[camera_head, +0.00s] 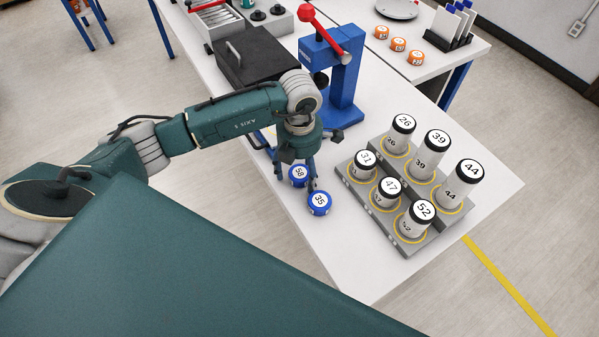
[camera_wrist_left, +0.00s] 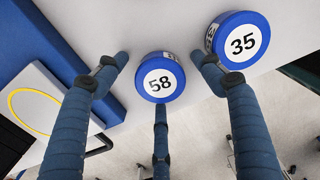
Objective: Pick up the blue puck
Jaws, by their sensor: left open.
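Two blue pucks with white tops stand on the white table. The puck marked 58 (camera_head: 298,174) is directly under my left gripper (camera_head: 295,160). The puck marked 35 (camera_head: 319,203) sits just in front of it, to the right. In the left wrist view, my three open fingers surround the 58 puck (camera_wrist_left: 160,77), with a fingertip on each side and one at its lower edge. The 35 puck (camera_wrist_left: 240,39) is outside the right finger, close to its tip. I cannot tell whether any finger touches a puck. My right gripper is not in view.
A grey stepped rack (camera_head: 385,237) with several numbered, black-capped cylinders stands right of the pucks. A blue press (camera_head: 345,75) with a red lever and a dark box (camera_head: 262,52) stand behind. Several orange pucks (camera_head: 398,44) lie farther back. The table's front corner is clear.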

